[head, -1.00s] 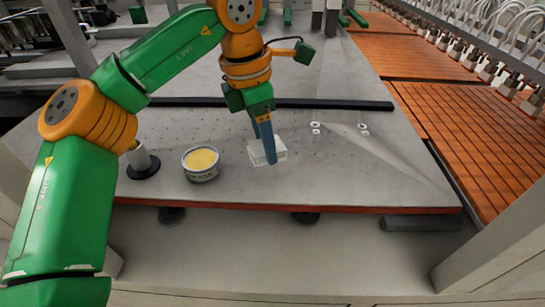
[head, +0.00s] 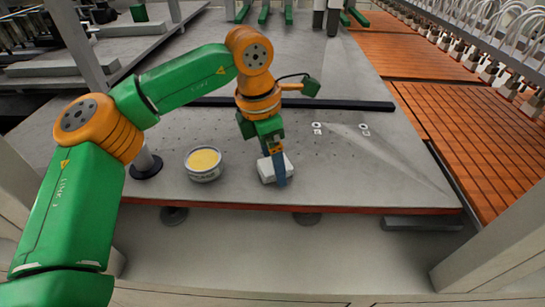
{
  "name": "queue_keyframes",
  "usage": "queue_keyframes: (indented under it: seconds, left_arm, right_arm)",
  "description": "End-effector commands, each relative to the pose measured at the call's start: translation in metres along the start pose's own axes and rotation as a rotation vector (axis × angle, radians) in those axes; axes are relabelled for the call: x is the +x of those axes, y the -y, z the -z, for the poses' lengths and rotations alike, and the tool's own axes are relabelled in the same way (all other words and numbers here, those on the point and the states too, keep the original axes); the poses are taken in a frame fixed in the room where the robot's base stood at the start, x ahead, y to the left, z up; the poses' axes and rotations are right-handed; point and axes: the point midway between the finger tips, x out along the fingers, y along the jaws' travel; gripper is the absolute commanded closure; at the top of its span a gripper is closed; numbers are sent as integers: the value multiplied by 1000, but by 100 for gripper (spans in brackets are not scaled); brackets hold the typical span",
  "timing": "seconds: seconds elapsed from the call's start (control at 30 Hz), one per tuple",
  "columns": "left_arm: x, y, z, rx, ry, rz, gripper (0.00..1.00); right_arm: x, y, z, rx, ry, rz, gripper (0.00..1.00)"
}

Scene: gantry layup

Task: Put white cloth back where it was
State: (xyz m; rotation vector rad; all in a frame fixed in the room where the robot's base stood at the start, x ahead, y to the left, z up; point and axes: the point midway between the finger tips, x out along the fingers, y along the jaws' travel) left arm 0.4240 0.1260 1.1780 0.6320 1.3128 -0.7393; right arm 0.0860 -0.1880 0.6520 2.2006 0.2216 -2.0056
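The white cloth (head: 268,173) is a small pale block-like bundle near the front edge of the grey table, right of the can. My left gripper (head: 278,168) points down over it. One blue finger lies across the cloth's near face, and the other finger is mostly hidden behind it. The gripper looks shut on the cloth. I cannot tell whether the cloth touches the table or hangs just above it. My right gripper is not in view.
An open can with yellow contents (head: 204,162) stands left of the cloth. A dark-based cylinder (head: 146,164) is further left. Small white rings (head: 317,128) lie to the right. A black bar (head: 340,105) crosses the table behind. The table's right front is clear.

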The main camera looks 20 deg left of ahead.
Motion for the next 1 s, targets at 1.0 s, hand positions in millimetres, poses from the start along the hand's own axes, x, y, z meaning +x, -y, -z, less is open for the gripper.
queue_keyframes:
  seconds: [1.0]
  left_arm:
    - [-122,0,0,0,0,0,9]
  right_arm:
    - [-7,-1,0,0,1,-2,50]
